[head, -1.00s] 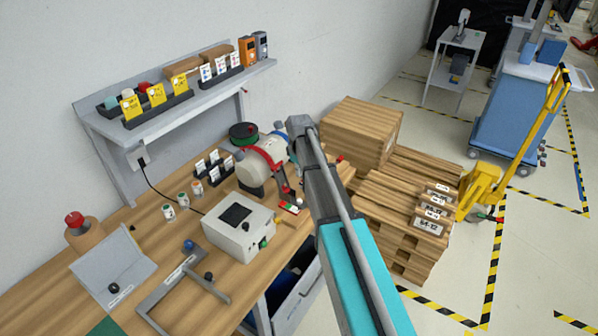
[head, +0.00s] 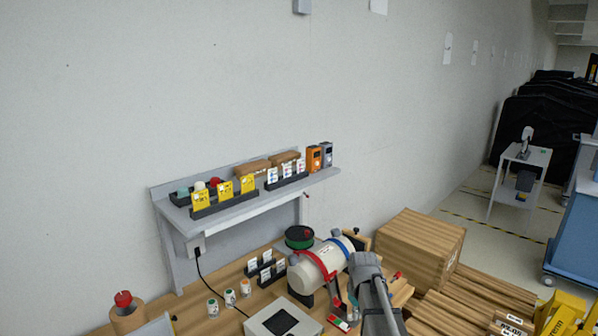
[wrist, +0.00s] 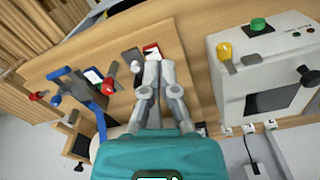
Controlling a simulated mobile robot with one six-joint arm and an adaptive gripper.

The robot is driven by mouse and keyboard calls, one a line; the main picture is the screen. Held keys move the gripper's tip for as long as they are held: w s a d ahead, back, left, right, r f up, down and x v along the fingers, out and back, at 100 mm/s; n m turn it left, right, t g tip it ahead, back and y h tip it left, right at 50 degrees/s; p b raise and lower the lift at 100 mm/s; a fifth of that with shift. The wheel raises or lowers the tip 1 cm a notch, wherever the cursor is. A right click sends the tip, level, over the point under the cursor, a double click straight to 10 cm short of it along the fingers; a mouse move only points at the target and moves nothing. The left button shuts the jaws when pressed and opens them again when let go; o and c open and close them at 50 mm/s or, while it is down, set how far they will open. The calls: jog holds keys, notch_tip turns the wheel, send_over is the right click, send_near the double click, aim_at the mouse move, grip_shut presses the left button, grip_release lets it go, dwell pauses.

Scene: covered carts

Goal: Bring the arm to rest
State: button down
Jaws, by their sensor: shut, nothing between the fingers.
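My gripper (wrist: 152,62) shows in the wrist view with its two grey fingers together and nothing between them. It is over the wooden bench top (wrist: 195,40), and a small red and white item (wrist: 151,49) lies just beyond the fingertips. I cannot tell how high above the bench the fingers are. In the head view my grey arm link (head: 372,285) rises at the bottom edge, right of the white cylinder (head: 318,263). My fingers cannot be made out in that view.
The wrist view shows a white box with buttons (wrist: 230,62) close at the right and a blue clamp frame (wrist: 88,97) with red knobs at the left. A shelf (head: 250,198) stands behind the bench. Wooden crates (head: 415,240) are at the right.

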jog(key=s+f+m+b, duration=0.2)
jog(key=s+m, duration=0.3)
jog(key=s, duration=1)
jog(key=shift+s+a+f, duration=0.25)
jog(key=shift+a, duration=0.1)
jog(key=shift+w, duration=0.1)
dwell(0.6)
